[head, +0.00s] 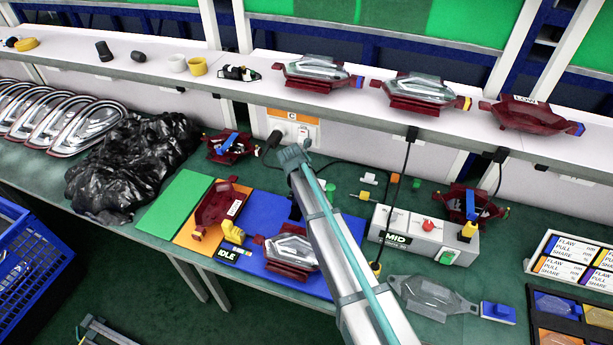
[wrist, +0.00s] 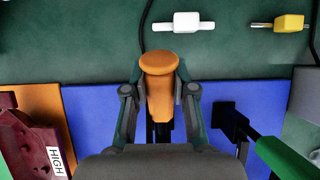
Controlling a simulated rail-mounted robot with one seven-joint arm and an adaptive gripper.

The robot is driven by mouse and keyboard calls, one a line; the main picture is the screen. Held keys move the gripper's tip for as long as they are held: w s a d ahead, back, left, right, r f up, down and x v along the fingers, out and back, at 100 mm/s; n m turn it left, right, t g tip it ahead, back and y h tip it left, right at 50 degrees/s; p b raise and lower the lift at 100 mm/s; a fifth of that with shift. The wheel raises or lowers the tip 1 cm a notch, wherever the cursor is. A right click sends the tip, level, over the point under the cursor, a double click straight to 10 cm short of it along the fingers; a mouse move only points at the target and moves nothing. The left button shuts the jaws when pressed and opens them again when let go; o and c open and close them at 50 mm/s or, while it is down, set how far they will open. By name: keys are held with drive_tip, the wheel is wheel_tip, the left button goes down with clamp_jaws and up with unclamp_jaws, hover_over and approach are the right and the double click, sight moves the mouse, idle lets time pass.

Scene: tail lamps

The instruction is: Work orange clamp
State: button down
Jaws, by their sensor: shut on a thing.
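The orange clamp's handle (wrist: 159,64), with a rounded top, stands between my fingers in the wrist view. My gripper (wrist: 160,90) is shut on it, one finger on each side. Below the handle is a dark stem that runs down over the blue mat (wrist: 90,105). In the head view my own arm crosses the middle of the bench and hides the clamp and most of my gripper. A clear-topped lamp (head: 291,250) lies on the blue mat beside the arm.
A green handle (wrist: 288,158) on a black fitting is close to my right finger. A dark red lamp part (wrist: 28,145) labelled HIGH lies left. White (wrist: 183,22) and yellow (wrist: 288,23) connectors lie beyond. The grey MID box (head: 425,235) stands right of the arm.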

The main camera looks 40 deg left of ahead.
drive_tip(key=c, duration=0.9)
unclamp_jaws()
drive_tip(key=v, duration=1.2)
drive_tip(key=shift+s, duration=0.1)
